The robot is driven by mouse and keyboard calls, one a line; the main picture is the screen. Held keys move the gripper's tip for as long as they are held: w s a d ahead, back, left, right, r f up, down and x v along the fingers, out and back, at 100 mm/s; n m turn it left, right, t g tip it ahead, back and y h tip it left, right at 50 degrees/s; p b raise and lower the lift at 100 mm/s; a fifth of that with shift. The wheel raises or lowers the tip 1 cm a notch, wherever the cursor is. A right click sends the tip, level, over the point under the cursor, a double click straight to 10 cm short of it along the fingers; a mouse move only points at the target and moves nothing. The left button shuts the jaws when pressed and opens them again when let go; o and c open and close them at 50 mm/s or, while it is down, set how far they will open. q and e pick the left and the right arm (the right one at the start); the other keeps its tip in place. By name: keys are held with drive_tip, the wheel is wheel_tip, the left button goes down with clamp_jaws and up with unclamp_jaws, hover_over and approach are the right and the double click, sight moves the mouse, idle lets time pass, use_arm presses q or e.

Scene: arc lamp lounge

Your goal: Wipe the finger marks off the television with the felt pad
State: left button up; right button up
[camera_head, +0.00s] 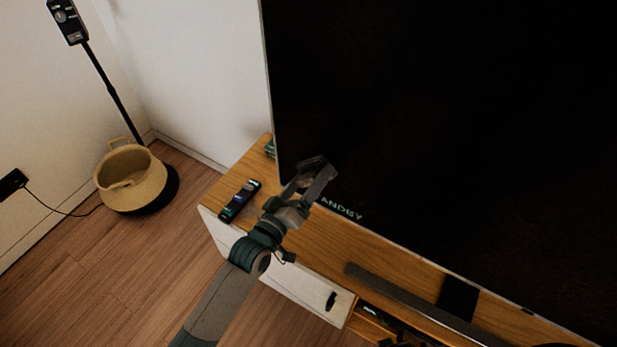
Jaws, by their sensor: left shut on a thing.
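The television (430,120) is a large black screen that fills the right and upper part of the head view. Lettering shows low on its left side, partly covered by my gripper. My left gripper (316,175) is at the screen's lower left corner, shut on a dark pad (314,162), which looks like the felt pad. The pad is at or very close to the screen; I cannot tell whether it touches. No finger marks can be made out on the dark screen. My right gripper is not in view.
The television stands on a wooden-topped cabinet (225,190) with a white front. A phone or remote (240,200) lies at its left end, and a grey soundbar (420,305) lies along its front. A woven basket (131,178) and a lamp pole (112,95) stand left; the floor between is clear.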

use_arm(q)
drive_tip(key=shift+s+d, duration=0.1)
drive_tip(key=shift+s+d+r+p, duration=0.1)
drive_tip(key=shift+s+d+p, duration=0.35)
drive_tip(key=shift+d, duration=0.2)
drive_tip(key=shift+s+d, duration=0.6)
drive_tip(key=shift+d, duration=0.3)
drive_tip(key=shift+s+d+p, duration=0.4)
drive_tip(key=shift+s+d, duration=0.2)
drive_tip(key=shift+d, duration=0.2)
drive_tip(key=shift+s+d+p, duration=0.35)
drive_tip(key=shift+s+d, duration=0.25)
drive_tip(key=shift+d, duration=0.2)
drive_tip(key=p+v, duration=0.2)
drive_tip(key=v, duration=0.4)
drive_tip(key=shift+p, duration=0.35)
